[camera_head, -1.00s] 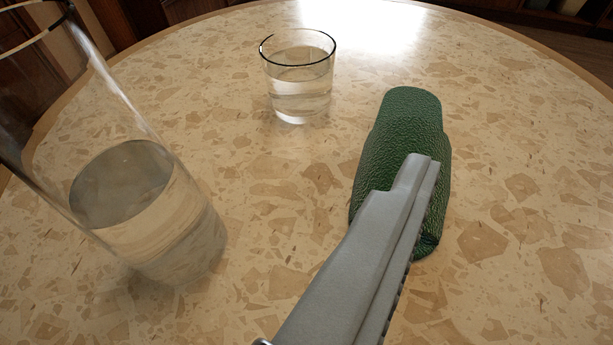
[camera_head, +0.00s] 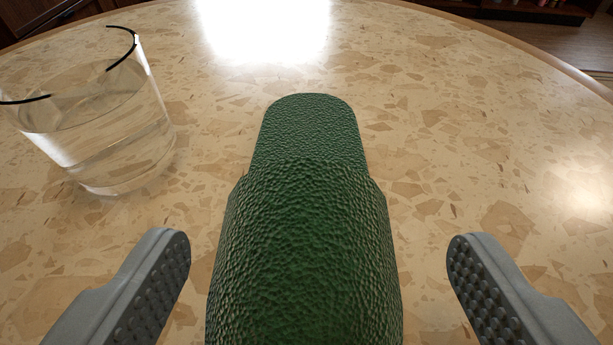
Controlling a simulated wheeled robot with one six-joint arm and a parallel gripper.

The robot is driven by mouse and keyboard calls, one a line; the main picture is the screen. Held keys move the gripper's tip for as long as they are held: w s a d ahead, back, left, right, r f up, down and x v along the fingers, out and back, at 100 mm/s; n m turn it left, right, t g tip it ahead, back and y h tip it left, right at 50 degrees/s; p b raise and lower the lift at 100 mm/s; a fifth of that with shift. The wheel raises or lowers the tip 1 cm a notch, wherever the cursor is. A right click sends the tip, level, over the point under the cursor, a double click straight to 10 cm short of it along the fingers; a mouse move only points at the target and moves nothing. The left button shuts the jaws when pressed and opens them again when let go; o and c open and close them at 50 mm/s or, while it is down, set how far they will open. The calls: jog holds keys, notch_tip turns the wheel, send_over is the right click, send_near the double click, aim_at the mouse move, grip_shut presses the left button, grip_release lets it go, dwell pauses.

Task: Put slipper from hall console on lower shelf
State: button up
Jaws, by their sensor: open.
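A dark green textured slipper (camera_head: 305,240) lies on the round stone-patterned table (camera_head: 480,150). It points away from me, its narrower end farthest off and its near end cut off by the bottom of the picture. My gripper (camera_head: 318,255) is open, one finger on each side of the slipper. Gaps show between both fingers and the slipper's sides, so nothing is held. The lower shelf cannot be made out.
A glass of water (camera_head: 100,130) stands on the table at the left, beyond my left finger. The table is clear to the right of the slipper and beyond it. Dark wooden furniture and some floor show past the table's edge.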

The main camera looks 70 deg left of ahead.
aim_at(307, 180)
jog(key=shift+r+x, duration=0.1)
jog(key=shift+x, duration=1.65)
jog(key=shift+r+x, duration=0.15)
jog(key=shift+x, duration=1.65)
jog(key=shift+s+a, duration=0.1)
jog(key=shift+s, duration=0.05)
jog(key=shift+c, duration=0.4)
jog(key=c, duration=1.1)
jog(key=shift+r, duration=0.1)
notch_tip(307, 180, up, 10)
jog(key=shift+f, duration=0.1)
